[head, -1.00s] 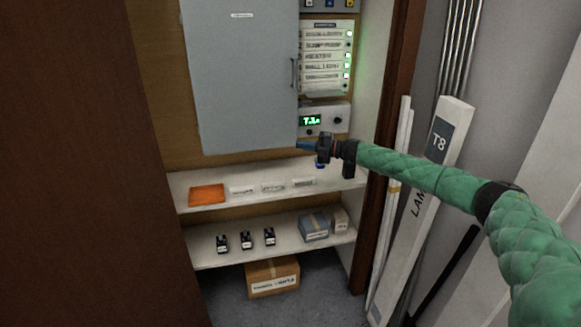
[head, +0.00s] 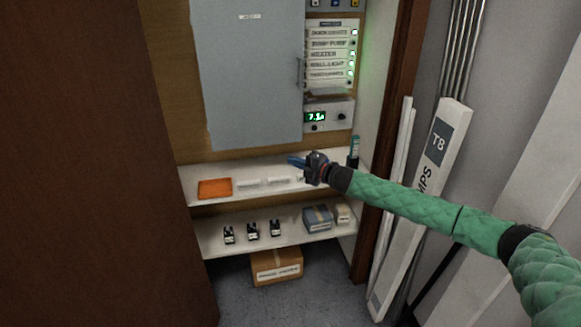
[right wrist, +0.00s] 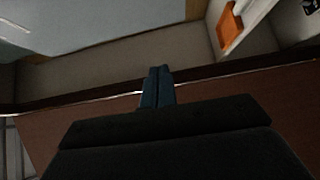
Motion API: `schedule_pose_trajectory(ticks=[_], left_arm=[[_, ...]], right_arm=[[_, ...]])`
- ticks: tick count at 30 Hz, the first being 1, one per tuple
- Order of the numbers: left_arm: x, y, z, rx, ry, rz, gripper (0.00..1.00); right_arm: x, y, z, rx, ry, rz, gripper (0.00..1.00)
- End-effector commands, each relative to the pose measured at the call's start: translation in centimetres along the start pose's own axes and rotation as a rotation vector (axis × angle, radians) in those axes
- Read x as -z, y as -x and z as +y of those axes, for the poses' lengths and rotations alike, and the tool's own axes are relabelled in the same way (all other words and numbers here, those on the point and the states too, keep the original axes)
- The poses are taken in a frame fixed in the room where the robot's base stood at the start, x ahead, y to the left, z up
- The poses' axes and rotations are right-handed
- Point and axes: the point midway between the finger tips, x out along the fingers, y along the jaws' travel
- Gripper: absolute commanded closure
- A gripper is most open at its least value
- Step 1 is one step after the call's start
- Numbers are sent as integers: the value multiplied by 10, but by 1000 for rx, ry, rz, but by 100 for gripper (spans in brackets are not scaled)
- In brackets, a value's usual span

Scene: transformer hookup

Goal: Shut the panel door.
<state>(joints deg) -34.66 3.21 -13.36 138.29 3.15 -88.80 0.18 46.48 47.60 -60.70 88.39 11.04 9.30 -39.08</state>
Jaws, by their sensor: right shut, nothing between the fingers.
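The panel door (head: 250,75) is a flat grey-blue door with a small white label, upright on the wooden back wall of the closet. It has a dark handle (head: 299,73) on its right edge. It looks nearly flush with its box, but I cannot tell whether a small gap is left. My right gripper (head: 291,161) is shut and empty, below the door's lower right corner and in front of the upper shelf. The right wrist view shows its closed blue fingertips (right wrist: 157,84), apart from a grey-blue surface at upper left. My left gripper is not in view.
Right of the door are a labelled switch panel (head: 329,57) and a box with a green display (head: 328,116). Below, the upper shelf (head: 200,171) holds an orange pad (head: 214,188). A large brown door (head: 80,160) fills the left. White lamp boxes (head: 425,190) lean at right.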

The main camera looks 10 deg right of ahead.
Motion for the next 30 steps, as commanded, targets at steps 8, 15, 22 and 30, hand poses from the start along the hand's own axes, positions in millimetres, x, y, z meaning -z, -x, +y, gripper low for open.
schedule_pose_trajectory(ticks=[8, 15, 22, 30], left_arm=[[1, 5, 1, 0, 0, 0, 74], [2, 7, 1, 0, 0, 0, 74], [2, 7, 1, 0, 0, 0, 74], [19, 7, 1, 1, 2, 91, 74]], right_arm=[[28, -7, 0, 0, -4, -50, 100], [42, -11, 0, 0, -3, -82, 100], [46, -12, 0, -1, -30, -93, 100], [32, -9, -15, 63, -203, -175, 100]])
